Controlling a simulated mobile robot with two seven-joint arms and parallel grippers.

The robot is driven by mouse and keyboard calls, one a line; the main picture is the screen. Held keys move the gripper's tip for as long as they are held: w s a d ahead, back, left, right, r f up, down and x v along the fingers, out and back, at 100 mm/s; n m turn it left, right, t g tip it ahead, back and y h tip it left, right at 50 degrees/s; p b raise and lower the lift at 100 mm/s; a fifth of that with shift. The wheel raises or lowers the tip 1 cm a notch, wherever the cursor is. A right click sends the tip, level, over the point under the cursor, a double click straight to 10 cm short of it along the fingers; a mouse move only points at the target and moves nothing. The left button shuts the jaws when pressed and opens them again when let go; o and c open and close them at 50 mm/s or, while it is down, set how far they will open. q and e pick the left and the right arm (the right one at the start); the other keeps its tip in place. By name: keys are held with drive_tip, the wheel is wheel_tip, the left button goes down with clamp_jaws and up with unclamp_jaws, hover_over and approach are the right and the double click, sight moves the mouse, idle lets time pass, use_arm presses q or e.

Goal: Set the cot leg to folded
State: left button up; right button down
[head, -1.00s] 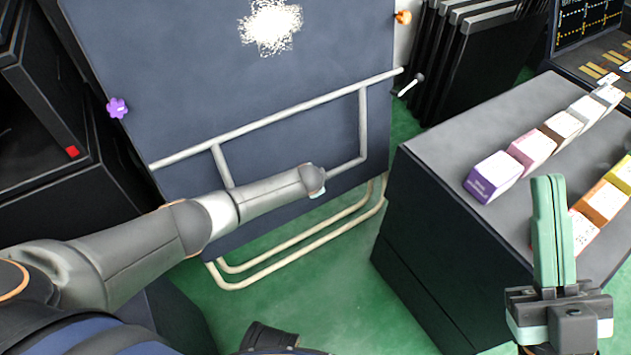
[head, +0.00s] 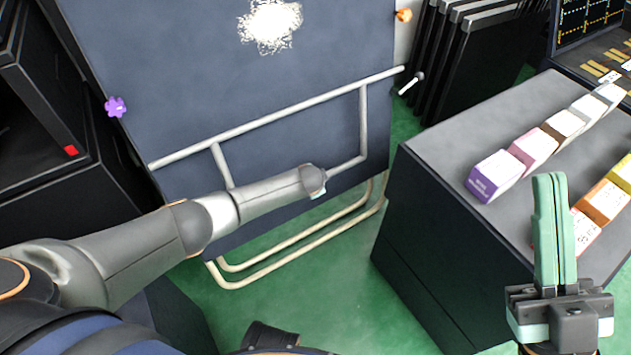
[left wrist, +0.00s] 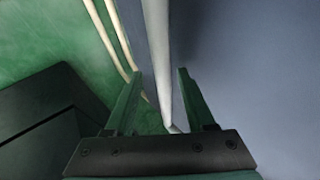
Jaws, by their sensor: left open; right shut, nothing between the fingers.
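The cot is a dark blue upright panel (head: 190,60). Its leg is a grey tube frame (head: 290,116), with a long bar slanting across the panel's front and two short side tubes. My left gripper (left wrist: 158,82) is mostly hidden by my own arm in the head view, close to the lower part of the frame. In the left wrist view it is open, with a grey tube of the leg (left wrist: 157,45) between its fingers; I cannot tell if they touch it. My right gripper (head: 550,180) is shut and empty at the lower right, in front of the counter.
A dark counter (head: 425,150) with several coloured boxes (head: 495,175) stands at the right. Cream tubes (head: 300,245) run low beneath the panel. Black shelving (head: 50,185) stands at the left, and dark flat panels (head: 480,65) at the back. Green floor (head: 310,310) is clear between cot and counter.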

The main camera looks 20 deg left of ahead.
use_arm(q)
drive_tip(key=p+v, duration=0.9)
drive_tip(key=v, duration=0.3)
drive_tip(key=shift+s+r, duration=0.2)
use_arm(e)
wheel_tip(320, 180, up, 7)
drive_tip(key=w+d+h, duration=0.1)
drive_tip(key=h, duration=0.1)
drive_tip(key=shift+w+m+t, duration=0.15)
drive_tip(key=shift+m+t, duration=0.15)
drive_tip(key=shift+t, duration=0.1)
drive_tip(key=shift+r, duration=0.1)
